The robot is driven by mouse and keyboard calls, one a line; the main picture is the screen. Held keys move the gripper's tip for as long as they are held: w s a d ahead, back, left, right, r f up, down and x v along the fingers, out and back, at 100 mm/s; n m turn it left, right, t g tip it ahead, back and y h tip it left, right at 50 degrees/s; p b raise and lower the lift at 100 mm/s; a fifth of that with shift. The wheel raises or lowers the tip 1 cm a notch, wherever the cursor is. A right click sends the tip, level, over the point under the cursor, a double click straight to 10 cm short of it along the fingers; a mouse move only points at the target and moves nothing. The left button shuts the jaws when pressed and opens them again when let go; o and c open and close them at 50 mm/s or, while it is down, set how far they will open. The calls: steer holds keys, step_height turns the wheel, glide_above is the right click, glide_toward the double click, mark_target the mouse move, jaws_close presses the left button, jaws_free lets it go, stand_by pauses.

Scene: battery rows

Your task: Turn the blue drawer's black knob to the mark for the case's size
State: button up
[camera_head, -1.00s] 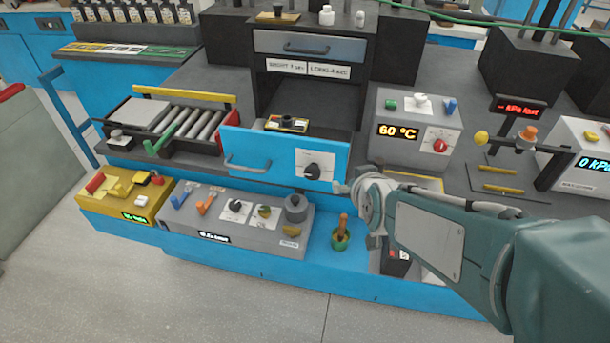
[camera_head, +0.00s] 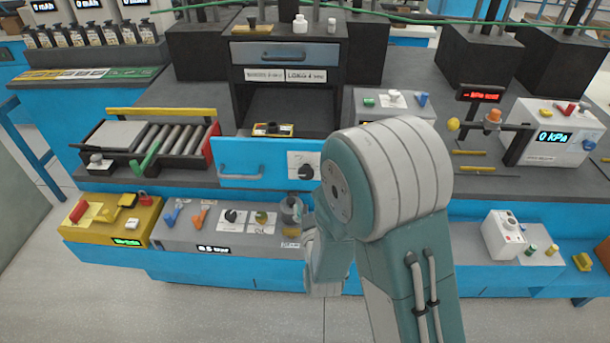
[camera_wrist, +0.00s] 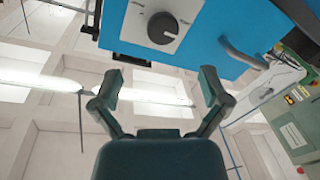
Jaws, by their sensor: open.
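The blue drawer (camera_head: 240,176) stands out of the dark cabinet in the head view. Its black knob (camera_head: 306,172) sits on a white plate at the right of its front, just left of my arm. My gripper (camera_wrist: 160,86) is open and empty. Its fingers are apart below the knob in that picture, not touching it. In the head view my arm hides the fingers. A small black and yellow item (camera_head: 272,129) shows at the drawer; I cannot tell whether it is the case.
Below the drawer, a grey box (camera_head: 225,224) carries switches and dials. A roller tray (camera_head: 183,139) stands left. Two white labels (camera_head: 286,75) hang above; their small print is unreadable. My arm covers the area right of the drawer.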

mark_target(305, 175)
steer(key=w, duration=0.3)
steer(key=w+a, duration=0.1)
steer(key=w, duration=0.1)
steer(key=w+a, duration=0.1)
steer(key=w, duration=0.2)
steer(key=shift+w+a, duration=0.15)
steer(key=shift+w, duration=0.55)
steer(key=shift+w+d, duration=0.3)
steer(key=shift+d, duration=0.2)
steer(key=shift+a, duration=0.3)
steer(key=c, duration=1.2)
